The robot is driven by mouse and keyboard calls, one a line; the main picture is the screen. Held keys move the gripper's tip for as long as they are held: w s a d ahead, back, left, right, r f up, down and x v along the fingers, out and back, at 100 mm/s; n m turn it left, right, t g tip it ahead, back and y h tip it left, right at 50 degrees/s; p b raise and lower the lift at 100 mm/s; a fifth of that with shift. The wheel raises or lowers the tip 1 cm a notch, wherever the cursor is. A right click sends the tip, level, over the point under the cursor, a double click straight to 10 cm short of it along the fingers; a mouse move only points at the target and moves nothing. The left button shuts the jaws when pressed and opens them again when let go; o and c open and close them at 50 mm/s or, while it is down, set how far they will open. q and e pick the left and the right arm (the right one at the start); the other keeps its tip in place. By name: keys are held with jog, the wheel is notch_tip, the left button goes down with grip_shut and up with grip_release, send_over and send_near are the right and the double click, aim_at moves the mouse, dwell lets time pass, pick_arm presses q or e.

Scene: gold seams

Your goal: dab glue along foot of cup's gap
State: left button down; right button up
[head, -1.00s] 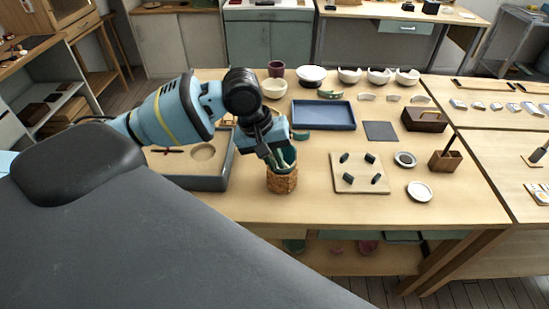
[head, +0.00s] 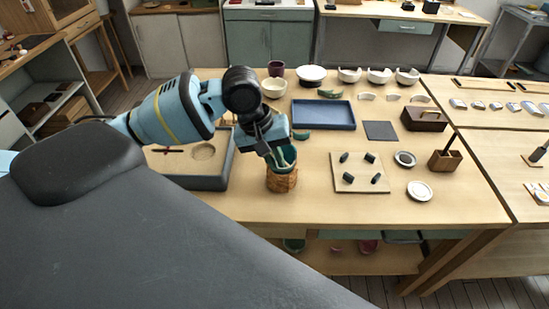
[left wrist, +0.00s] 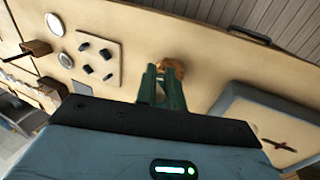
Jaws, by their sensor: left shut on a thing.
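Whether the thing touches the cup is unclear. A green shard (head: 302,135) lies behind the gripper. My right gripper is out of view.
A grey tray (head: 212,182) stands left of the holder. A blue tray (head: 323,115) lies behind, and a pale board with dark pegs (head: 360,187) lies right. A wooden block with a handle (head: 444,158) and a white dish (head: 419,191) stand farther right. The table front is clear.

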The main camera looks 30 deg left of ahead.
pick_arm(q)
jog(key=shift+w, duration=0.15)
jog(key=shift+w+d, duration=0.2)
jog(key=shift+w, duration=0.65)
jog(key=shift+f, duration=0.25)
dwell(0.7)
jog(key=shift+r, duration=0.35)
notch_tip(320, 180, up, 8)
dwell(1.4)
jog(key=shift+f, duration=0.25)
dwell(0.5)
